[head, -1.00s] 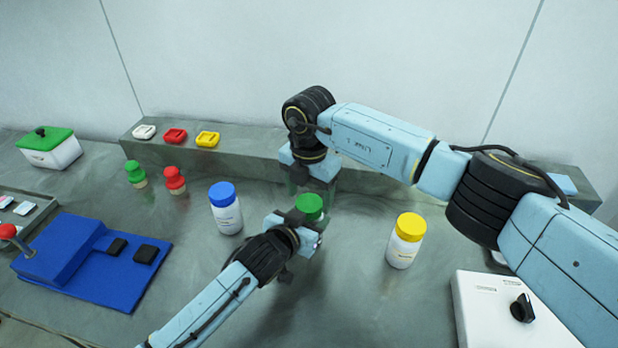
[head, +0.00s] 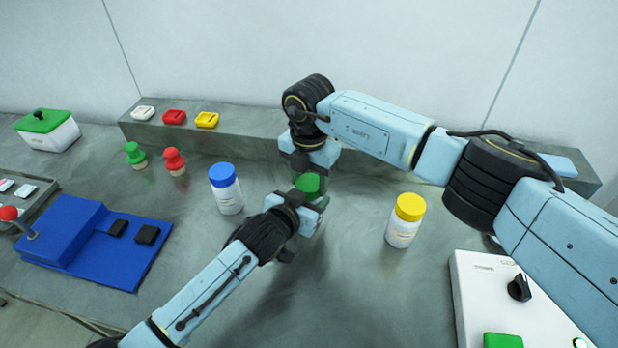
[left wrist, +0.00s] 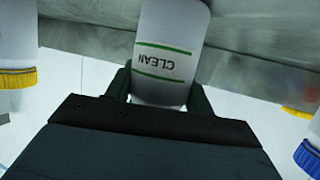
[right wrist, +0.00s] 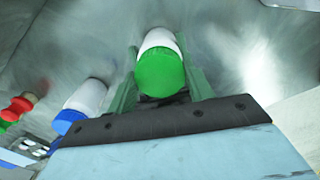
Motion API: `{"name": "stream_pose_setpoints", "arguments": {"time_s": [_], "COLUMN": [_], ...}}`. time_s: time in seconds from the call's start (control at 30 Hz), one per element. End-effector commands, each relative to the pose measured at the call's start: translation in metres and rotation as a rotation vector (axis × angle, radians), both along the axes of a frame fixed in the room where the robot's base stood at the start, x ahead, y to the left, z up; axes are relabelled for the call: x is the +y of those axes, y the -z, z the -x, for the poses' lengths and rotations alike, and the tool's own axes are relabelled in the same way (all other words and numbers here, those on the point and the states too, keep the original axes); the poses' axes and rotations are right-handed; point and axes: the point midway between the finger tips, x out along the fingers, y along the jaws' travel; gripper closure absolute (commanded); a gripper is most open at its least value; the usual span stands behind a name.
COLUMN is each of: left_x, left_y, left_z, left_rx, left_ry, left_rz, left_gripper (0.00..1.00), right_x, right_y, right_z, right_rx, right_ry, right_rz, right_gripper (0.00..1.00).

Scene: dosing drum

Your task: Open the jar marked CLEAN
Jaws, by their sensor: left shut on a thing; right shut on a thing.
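The jar marked CLEAN is white with green bands and stands upright in the middle of the table; its label shows in the left wrist view (left wrist: 165,62). Its green lid (head: 307,184) is on top, and also shows in the right wrist view (right wrist: 160,72). My left gripper (head: 308,208) is shut on the jar's body from the front left, hiding most of it in the head view. My right gripper (head: 309,176) points down from above and behind, its fingers on either side of the lid, shut on it.
A blue-lidded jar (head: 226,190) stands left and a yellow-lidded jar (head: 404,221) right. Red (head: 174,162) and green (head: 135,156) knobbed pieces stand farther left. A blue fixture (head: 90,245) lies front left, a white box with a black knob (head: 485,290) front right. A grey ledge runs behind.

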Motion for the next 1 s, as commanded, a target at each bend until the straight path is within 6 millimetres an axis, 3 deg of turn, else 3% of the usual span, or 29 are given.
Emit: {"name": "stream_pose_setpoints", "arguments": {"time_s": [0.43, 0.6, 0.87, 0.9, 1.0], "left_x": [0.0004, 0.0004, 0.0004, 0.0004, 0.0004], "left_y": [0.0005, 0.0005, 0.0005, 0.0005, 0.0005], "left_z": [0.0000, 0.0000, 0.0000, 0.0000, 0.0000], "left_rx": [0.001, 0.001, 0.001, 0.001, 0.001], "left_ry": [-0.001, -0.001, -0.001, -0.001, -0.001], "left_rz": [-0.001, -0.001, -0.001, -0.001, -0.001], "left_gripper": [1.00, 1.00, 1.00, 1.00, 1.00], "right_x": [-0.0004, -0.0003, -0.0003, -0.0003, -0.0003], "right_y": [-0.0011, -0.0007, -0.0007, -0.0007, -0.0007], "right_z": [-0.0005, -0.0004, -0.0004, -0.0004, -0.0004], "right_rx": [0.000, 0.000, 0.001, 0.001, 0.001], "right_ry": [-0.733, -0.837, -0.843, -0.843, -0.842], "right_rz": [0.001, 0.001, 0.001, 0.001, 0.001], "right_gripper": [0.76, 0.76, 0.76, 0.46, 0.33]}}
